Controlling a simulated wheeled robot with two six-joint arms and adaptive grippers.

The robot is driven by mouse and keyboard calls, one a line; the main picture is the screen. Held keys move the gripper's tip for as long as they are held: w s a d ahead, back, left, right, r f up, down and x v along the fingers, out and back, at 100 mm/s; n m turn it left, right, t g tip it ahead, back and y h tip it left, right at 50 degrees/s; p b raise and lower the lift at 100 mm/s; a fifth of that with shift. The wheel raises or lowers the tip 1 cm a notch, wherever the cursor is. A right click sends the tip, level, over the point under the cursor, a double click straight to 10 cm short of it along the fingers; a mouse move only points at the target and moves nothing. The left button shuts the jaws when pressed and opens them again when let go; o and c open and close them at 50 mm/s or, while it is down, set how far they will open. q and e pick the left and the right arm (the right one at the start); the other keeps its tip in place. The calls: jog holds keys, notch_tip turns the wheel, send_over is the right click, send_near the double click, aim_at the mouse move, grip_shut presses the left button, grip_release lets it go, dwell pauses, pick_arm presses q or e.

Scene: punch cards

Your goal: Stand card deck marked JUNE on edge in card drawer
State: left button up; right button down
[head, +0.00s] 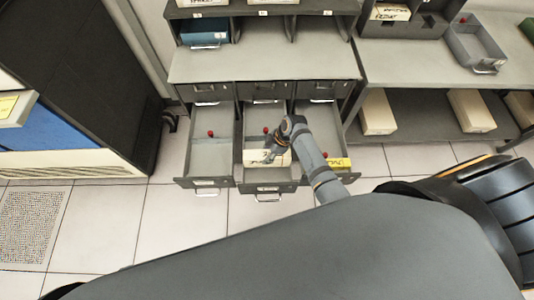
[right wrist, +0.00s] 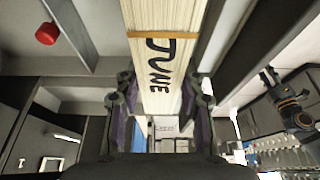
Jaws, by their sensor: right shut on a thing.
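The card deck marked JUNE (right wrist: 160,60) is a cream block with an orange band and dark lettering. My right gripper (right wrist: 160,125) is shut on it, one finger on each side, in the right wrist view. In the head view, the deck (head: 262,158) and my right gripper (head: 274,152) are at the middle open card drawer (head: 270,175), partly hidden by the gripper and arm. I cannot tell whether the deck touches the drawer floor. My left gripper does not show in the head view.
Open drawers stand on the left (head: 209,160) and right (head: 318,125). A yellow-labelled thing (head: 340,163) lies at the right drawer's front. Red knobs show in the drawers. A workbench (head: 420,62) with a grey tray (head: 477,47) stands to the right. A dark cabinet (head: 95,75) is on the left.

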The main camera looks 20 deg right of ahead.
jog(key=shift+w+f+b, duration=0.1)
jog(key=shift+f+b, duration=1.6)
jog(key=shift+f, duration=0.6)
jog(key=c, duration=0.7)
grip_release()
jog(key=shift+c, duration=0.2)
jog(key=v, duration=1.2)
